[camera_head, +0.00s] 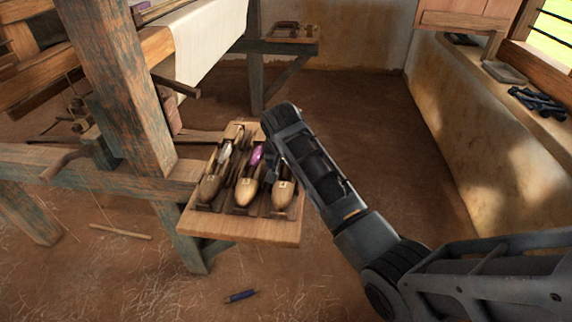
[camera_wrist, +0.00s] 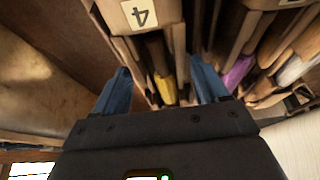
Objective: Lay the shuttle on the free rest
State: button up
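A wooden board with shuttle rests (camera_head: 240,227) juts out beside the loom. A shuttle with a small label (camera_head: 282,194) lies at its right side in the head view, partly hidden behind my arm. In the wrist view this shuttle (camera_wrist: 122,16) carries the number 4 and a yellow bobbin (camera_wrist: 164,90). My gripper (camera_wrist: 160,78) is at this shuttle, its two blue fingers on either side. Whether they press on it is unclear. A middle shuttle with a purple bobbin (camera_head: 246,190) and a left one with a pale bobbin (camera_head: 210,186) lie beside it.
The loom's post (camera_head: 120,85) and rail stand left of the board. A blue stick-like object (camera_head: 240,296) lies on the floor. A wall ledge (camera_head: 485,95) with dark items runs along the right. The floor between is open.

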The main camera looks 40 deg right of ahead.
jog(key=shift+o, duration=1.4)
notch_tip(320, 180, up, 8)
jog(key=p, duration=0.8)
jog(key=shift+a, duration=0.1)
